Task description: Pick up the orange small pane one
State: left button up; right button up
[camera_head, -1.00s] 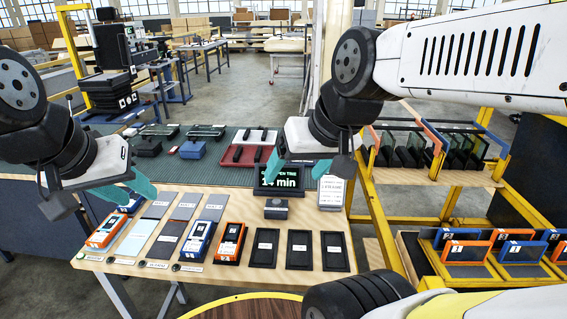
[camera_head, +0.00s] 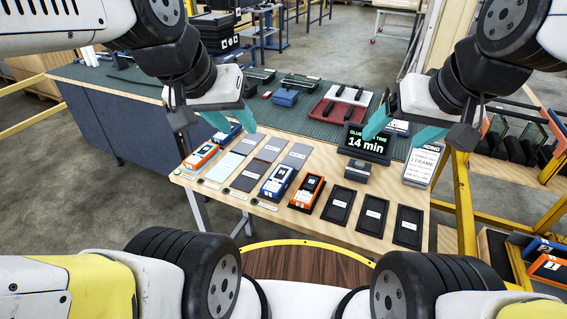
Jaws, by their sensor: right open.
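Small framed panes stand on the low shelf at the right edge of the head view. An orange one (camera_head: 548,269) with a white label is cut off by the frame edge, and its number is not clear to me. A blue-framed one (camera_head: 540,247) is just behind it. My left gripper (camera_head: 231,120) is open and empty above the back left of the wooden table. My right gripper (camera_head: 402,130) is open and empty above the table's back right, near the timer.
The wooden table (camera_head: 285,218) holds orange and blue devices, grey plates and several black trays (camera_head: 373,212). A timer (camera_head: 367,142) reads 14 min. A white sign (camera_head: 423,163) stands at its right end. The yellow trolley frame (camera_head: 464,205) rises beyond it.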

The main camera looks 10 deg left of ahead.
aim_at(203, 154)
jog(key=i+j+u, duration=0.1)
jog(key=j+u, duration=0.3)
jog(key=i+j+u, duration=0.15)
jog(key=u, duration=0.2)
jog(key=i+j+u, duration=0.25)
jog(key=u, duration=0.15)
jog(key=j, duration=0.15)
